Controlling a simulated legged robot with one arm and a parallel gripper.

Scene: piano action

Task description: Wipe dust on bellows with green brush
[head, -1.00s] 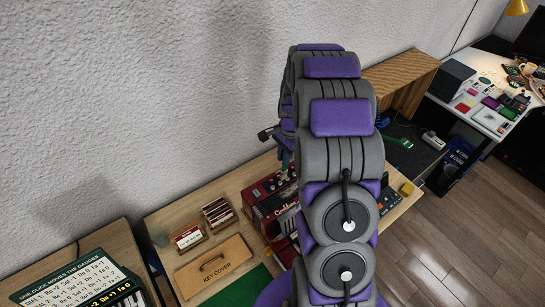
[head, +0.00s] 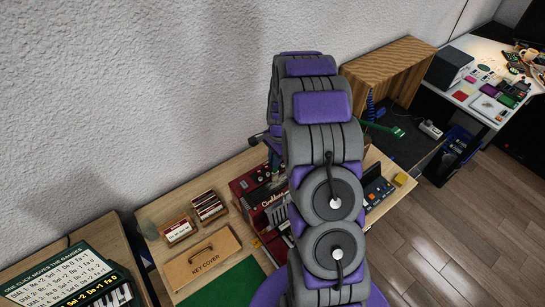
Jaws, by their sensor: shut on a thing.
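A red accordion-like instrument (head: 250,186) with pale lettering stands on the wooden table, left of my arm. Its bellows (head: 279,214) show only as a pale ribbed strip, and my arm hides much of them. My gripper (head: 274,158) is small and partly hidden behind my arm, above the red instrument's back. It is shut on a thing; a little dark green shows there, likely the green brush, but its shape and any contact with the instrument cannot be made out. Dust cannot be made out. Another green item (head: 384,127) lies on the dark mat to the right.
A key cover board (head: 203,261), card boxes (head: 208,206) and a green mat (head: 236,286) lie on the table (head: 150,225). A wooden box (head: 388,68) stands behind right. A cluttered white desk (head: 485,50) is far right. Wooden floor is clear at right.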

